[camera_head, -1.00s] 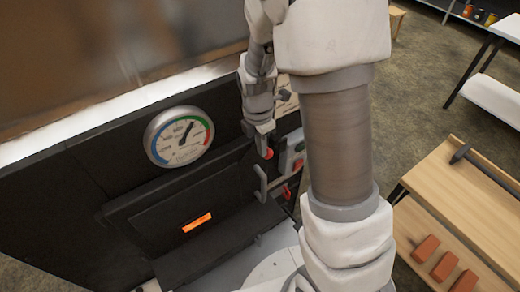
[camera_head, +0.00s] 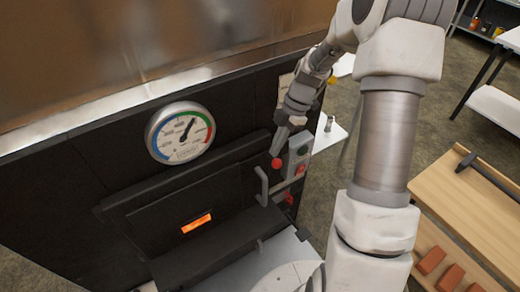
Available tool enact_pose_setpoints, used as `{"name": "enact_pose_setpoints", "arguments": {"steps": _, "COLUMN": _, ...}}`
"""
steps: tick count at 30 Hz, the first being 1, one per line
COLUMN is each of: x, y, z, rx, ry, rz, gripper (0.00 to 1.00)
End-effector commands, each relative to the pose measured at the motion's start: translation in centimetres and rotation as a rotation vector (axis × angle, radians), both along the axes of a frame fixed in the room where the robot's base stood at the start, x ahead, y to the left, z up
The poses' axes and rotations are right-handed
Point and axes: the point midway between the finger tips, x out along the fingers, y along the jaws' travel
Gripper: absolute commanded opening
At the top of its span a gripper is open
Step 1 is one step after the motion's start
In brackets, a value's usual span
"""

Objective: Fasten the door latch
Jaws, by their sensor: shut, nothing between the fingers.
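The black firebox door (camera_head: 165,215) is on the front of the evaporator, with a glowing orange slot (camera_head: 196,223). It looks closed or nearly so. A grey bent handle (camera_head: 262,187) stands at its right side. A red round knob (camera_head: 276,163), seemingly the end of the latch, sits just above that handle. My gripper (camera_head: 279,148) is shut and points down, its fingertips right at the red knob. I cannot tell whether they touch it. The rest of the latch and its catch are not clear.
A grey control box (camera_head: 299,155) with red and green buttons is close to the right of my gripper. A round gauge (camera_head: 180,133) is above the door. A wooden bench (camera_head: 465,190) with a hammer and reddish blocks stands at the right.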

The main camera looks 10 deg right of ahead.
Motion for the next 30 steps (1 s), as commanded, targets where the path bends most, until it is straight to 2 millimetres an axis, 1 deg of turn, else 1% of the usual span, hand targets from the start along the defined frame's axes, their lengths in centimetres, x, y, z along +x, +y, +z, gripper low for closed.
{"name": "enact_pose_setpoints", "arguments": {"steps": 1, "x": 0.1, "y": -0.5, "z": -0.7, "rx": 0.036, "ry": 0.012, "rz": -0.005, "gripper": 0.0}}
{"name": "enact_pose_setpoints", "arguments": {"steps": 13, "x": 0.7, "y": -2.2, "z": -3.2, "rx": 0.304, "ry": 0.098, "rz": -0.002, "gripper": 0.0}}
{"name": "enact_pose_setpoints", "arguments": {"steps": 21, "x": 0.8, "y": -2.5, "z": -4.0, "rx": 0.304, "ry": 0.099, "rz": 0.0, "gripper": 0.0}}
{"name": "enact_pose_setpoints", "arguments": {"steps": 30, "x": 0.8, "y": -2.6, "z": -4.2, "rx": 0.303, "ry": 0.1, "rz": 0.001, "gripper": 0.0}}
